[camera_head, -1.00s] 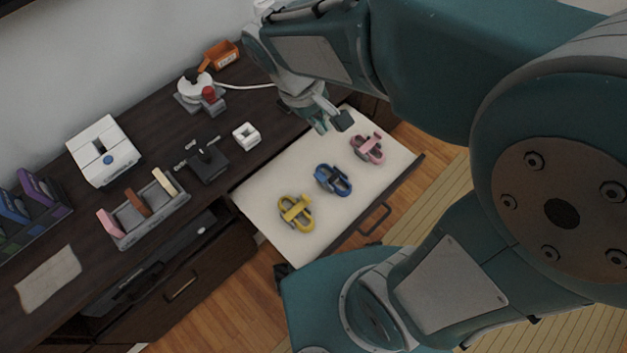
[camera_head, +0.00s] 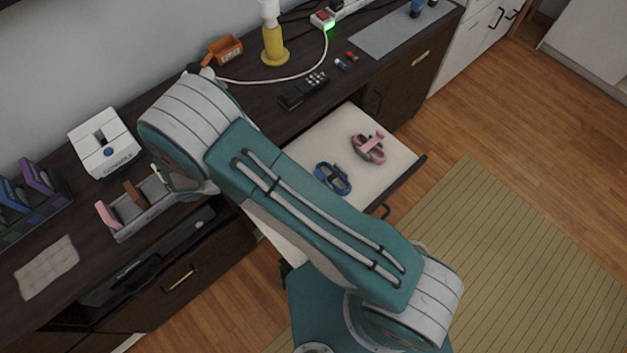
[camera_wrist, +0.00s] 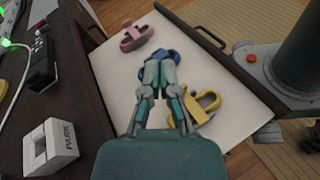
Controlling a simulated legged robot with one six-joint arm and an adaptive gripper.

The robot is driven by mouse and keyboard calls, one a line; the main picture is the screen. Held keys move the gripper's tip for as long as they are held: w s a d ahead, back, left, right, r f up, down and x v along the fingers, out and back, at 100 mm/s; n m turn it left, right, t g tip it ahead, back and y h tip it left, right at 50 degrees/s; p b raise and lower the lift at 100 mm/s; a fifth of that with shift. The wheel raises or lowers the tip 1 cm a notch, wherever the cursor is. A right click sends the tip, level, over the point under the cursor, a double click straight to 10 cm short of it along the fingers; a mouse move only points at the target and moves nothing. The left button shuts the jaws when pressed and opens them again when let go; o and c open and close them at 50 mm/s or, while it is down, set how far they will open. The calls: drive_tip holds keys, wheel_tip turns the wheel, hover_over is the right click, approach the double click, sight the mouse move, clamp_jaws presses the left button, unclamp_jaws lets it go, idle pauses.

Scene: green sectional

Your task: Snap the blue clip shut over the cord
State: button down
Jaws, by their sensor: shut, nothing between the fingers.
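The blue clip (camera_head: 332,178) lies in the open drawer, left of the pink clip. In the wrist view the blue clip (camera_wrist: 165,54) is just beyond my fingertips, which cover part of it. My gripper (camera_wrist: 159,72) is shut with nothing in it, over the drawer; I cannot tell whether it touches the clip. In the head view my arm hides the gripper. A white cord (camera_head: 285,79) curves across the desktop from a power strip; its left end goes behind my arm.
The open drawer (camera_head: 398,165) has a pale floor. It holds a pink clip (camera_head: 369,148) and a yellow clip (camera_wrist: 205,103). A white PARK block (camera_wrist: 50,146) stands on the desk. A remote (camera_head: 303,91), a yellow-based bottle (camera_head: 273,48) and an orange bin (camera_head: 225,50) stand near the cord.

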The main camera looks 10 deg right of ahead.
drive_tip(key=s+f+n+t, duration=0.1)
drive_tip(key=f+n+t, duration=0.1)
drive_tip(key=f+t, duration=0.1)
drive_tip(key=s+a+f+n+t+h, duration=0.1)
drive_tip(key=s+f+n+t, duration=0.1)
drive_tip(key=f, duration=0.4)
drive_tip(key=s+a+f+n+t+h, duration=0.1)
drive_tip(key=s+f+n+t, duration=0.1)
drive_tip(key=f+n+t, duration=0.2)
drive_tip(key=shift+s+f, duration=0.25)
drive_tip(key=shift+f, duration=0.45)
drive_tip(key=x, duration=1.4)
drive_tip(key=shift+a, duration=0.15)
